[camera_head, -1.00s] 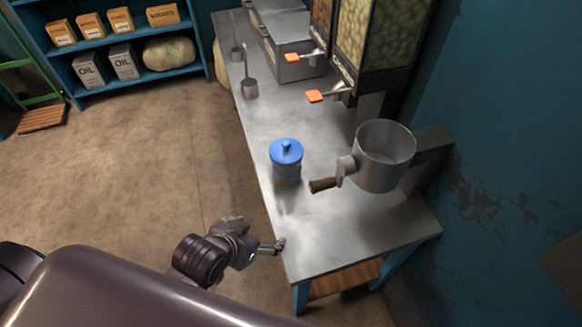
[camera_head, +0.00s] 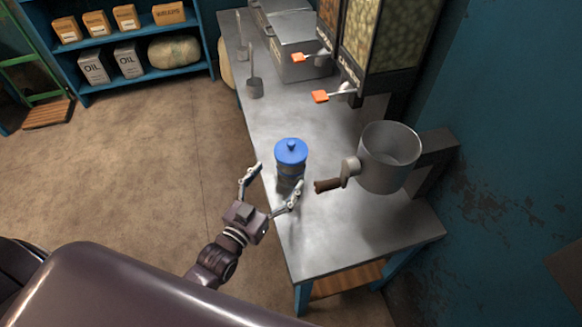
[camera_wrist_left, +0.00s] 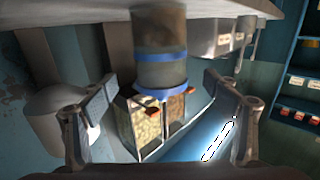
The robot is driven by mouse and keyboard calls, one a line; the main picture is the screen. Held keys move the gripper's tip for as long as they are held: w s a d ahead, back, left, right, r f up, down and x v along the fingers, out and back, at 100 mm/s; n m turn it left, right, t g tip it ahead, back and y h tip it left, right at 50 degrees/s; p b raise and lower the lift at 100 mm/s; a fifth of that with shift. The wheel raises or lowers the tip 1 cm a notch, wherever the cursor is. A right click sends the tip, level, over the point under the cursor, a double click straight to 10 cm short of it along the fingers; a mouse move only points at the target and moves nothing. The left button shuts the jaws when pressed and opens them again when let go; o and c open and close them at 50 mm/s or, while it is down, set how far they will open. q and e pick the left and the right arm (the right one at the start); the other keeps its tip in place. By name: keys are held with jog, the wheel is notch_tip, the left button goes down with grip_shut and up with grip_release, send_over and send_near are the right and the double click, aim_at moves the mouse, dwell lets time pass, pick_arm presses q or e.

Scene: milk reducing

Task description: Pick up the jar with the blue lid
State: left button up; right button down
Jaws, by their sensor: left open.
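The jar with the blue lid (camera_head: 290,172) stands upright on the metal table, near its left edge. In the left wrist view, which looks upside down, the jar (camera_wrist_left: 162,50) shows in the middle, with its lid pointing down in the picture. My left gripper (camera_head: 277,177) is open and empty, reaching in from the table's left side. One finger is over the floor side of the table edge and the other is close to the jar's lower front. In the wrist view its fingers (camera_wrist_left: 160,90) spread to either side of the jar. My right gripper is not in view.
Dispensers with orange levers (camera_head: 320,96) and a metal box (camera_head: 300,60) stand farther back. The near end of the table (camera_head: 340,240) is clear.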

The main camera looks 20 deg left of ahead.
pick_arm(q)
jog(key=shift+w+r, duration=0.2)
jog(key=shift+w, duration=0.2)
jog(key=shift+w+d+f+p, duration=0.15)
jog(key=shift+w+d, duration=0.1)
jog(key=shift+w, duration=0.9)
jog(key=shift+w+d+r+p, duration=0.1)
jog(key=shift+w+d+p, duration=0.1)
jog(key=shift+w, duration=1)
jog(key=shift+w+d+f+p, duration=0.1)
jog(key=shift+w+d, duration=0.15)
jog(key=shift+w, duration=0.9)
jog(key=shift+c, duration=0.2)
jog(key=c, duration=1.3)
jog(key=shift+c, duration=1.3)
jog(key=shift+r, duration=0.2)
